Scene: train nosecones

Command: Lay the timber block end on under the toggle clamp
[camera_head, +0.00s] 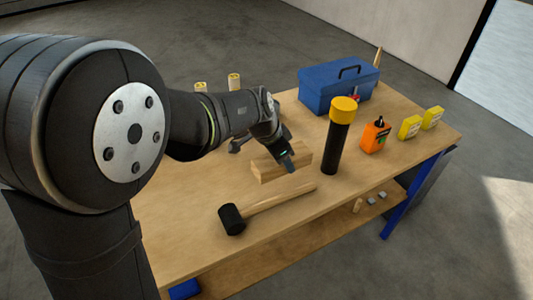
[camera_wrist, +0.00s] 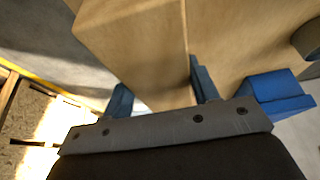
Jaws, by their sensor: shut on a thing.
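The timber block (camera_head: 269,171) is a pale rectangular piece lying low at the middle of the bench in the head view. My gripper (camera_head: 288,165) reaches over its near side and is shut on it. In the wrist view the block (camera_wrist: 130,35) fills the upper left, and my gripper's blue fingers (camera_wrist: 162,92) stand either side of its lower end. Whether the block touches the bench top is unclear. A small dark grey fitting (camera_head: 237,144) shows behind the block, partly hidden by my arm; it may be the toggle clamp, but I cannot tell.
On the bench (camera_head: 190,240), a black-headed mallet (camera_head: 233,219) lies in front of the block. A tall black cylinder with a yellow top (camera_head: 336,140) stands close right. Beyond are an orange bottle (camera_head: 375,136), yellow boxes (camera_head: 410,127) and a blue toolbox (camera_head: 335,92). The front left is clear.

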